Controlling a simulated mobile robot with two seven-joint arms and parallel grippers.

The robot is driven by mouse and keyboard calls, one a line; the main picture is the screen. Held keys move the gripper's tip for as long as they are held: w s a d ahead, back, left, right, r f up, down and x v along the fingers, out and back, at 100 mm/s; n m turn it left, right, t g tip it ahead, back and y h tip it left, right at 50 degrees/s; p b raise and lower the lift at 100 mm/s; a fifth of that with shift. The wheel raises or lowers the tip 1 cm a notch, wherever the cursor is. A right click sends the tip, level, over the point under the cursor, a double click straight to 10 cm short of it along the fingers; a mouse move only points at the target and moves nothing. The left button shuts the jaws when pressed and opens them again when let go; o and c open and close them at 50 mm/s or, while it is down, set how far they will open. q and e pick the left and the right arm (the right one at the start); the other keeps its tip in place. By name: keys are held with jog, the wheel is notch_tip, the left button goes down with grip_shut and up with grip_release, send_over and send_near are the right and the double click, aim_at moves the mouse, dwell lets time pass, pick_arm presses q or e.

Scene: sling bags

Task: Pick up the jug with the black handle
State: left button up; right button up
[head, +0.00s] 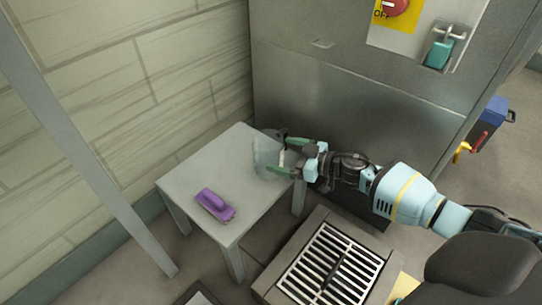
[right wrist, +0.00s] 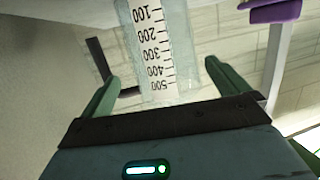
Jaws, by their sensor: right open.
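The clear jug (head: 264,158) stands at the far right edge of the small grey table (head: 190,175). In the right wrist view the jug (right wrist: 188,70) shows a white scale strip with black numbers, and its black handle (right wrist: 98,62) is on the left side. My right gripper (head: 283,156) reaches in from the right, open, with its green fingers spread. In the right wrist view the jug lies between the two fingers, with the handle near the left one. I cannot tell whether either finger touches it. My left gripper is not in view.
A purple brush (head: 216,204) lies on the table's front part. A metal cabinet (head: 340,100) stands right behind the table. A floor grate (head: 328,268) is at the front right, and a grey post (head: 90,150) crosses at the left.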

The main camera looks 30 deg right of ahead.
jog(key=b+x, duration=0.1)
jog(key=x, duration=0.1)
jog(key=b+x, duration=0.2)
jog(key=shift+s+a+f, duration=0.1)
jog(key=shift+a+f, duration=0.05)
jog(key=shift+f, duration=0.25)
jog(key=shift+w+a, duration=0.3)
jog(key=shift+w, duration=0.15)
jog(key=shift+c, duration=0.3)
jog(key=c, duration=1)
